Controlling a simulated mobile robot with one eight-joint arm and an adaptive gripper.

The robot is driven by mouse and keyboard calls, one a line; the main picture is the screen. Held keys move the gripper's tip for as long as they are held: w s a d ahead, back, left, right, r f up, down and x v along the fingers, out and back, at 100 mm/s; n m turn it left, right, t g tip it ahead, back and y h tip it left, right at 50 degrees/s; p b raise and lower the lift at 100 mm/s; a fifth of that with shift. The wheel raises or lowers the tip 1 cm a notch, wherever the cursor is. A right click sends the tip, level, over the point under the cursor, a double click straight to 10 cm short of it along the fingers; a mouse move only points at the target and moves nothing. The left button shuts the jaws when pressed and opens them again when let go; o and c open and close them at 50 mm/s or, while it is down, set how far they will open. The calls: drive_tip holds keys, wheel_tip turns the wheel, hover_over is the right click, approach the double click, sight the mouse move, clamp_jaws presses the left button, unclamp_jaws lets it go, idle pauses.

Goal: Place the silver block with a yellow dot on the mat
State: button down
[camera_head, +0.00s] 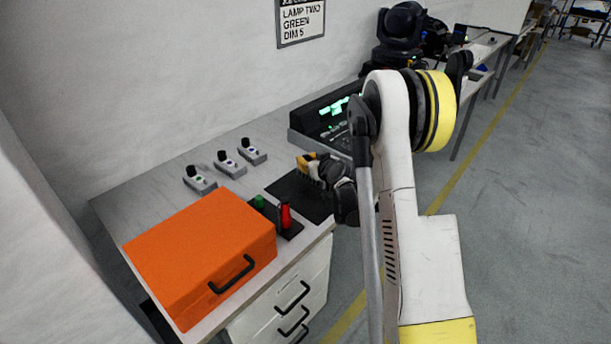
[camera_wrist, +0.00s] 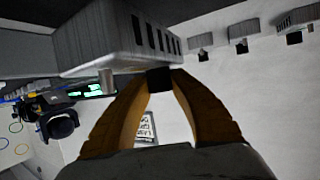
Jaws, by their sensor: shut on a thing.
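In the wrist view my gripper (camera_wrist: 160,85) is shut on the black knob (camera_wrist: 160,79) of a silver block (camera_wrist: 110,42). The block has a row of dark slots on one side, and its coloured dot is not visible. In the head view my gripper (camera_head: 316,172) is over the black mat (camera_head: 285,186) at the table's front edge. The fingers and wrist largely hide the held block there, and I cannot tell whether it touches the mat.
Three other silver knobbed blocks stand behind: left (camera_head: 201,182), middle (camera_head: 231,166) and right (camera_head: 252,154). An orange case (camera_head: 195,250) fills the front left. A red lever (camera_head: 285,215) and green button (camera_head: 259,202) stand left of the mat. A lighting console (camera_head: 315,125) is behind right.

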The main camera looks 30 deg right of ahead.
drive_tip(key=shift+w+a+f, duration=0.2)
drive_tip(key=shift+a+f, duration=0.1)
drive_tip(key=shift+f, duration=0.05)
wheel_tip(320, 180, down, 4)
drive_tip(key=shift+r+b, duration=0.1)
drive_tip(key=shift+b, duration=1.05)
drive_tip(key=shift+r, duration=0.15)
drive_tip(key=shift+s, duration=0.1)
drive_tip(key=c, duration=1.3)
unclamp_jaws()
drive_tip(key=shift+o, duration=0.2)
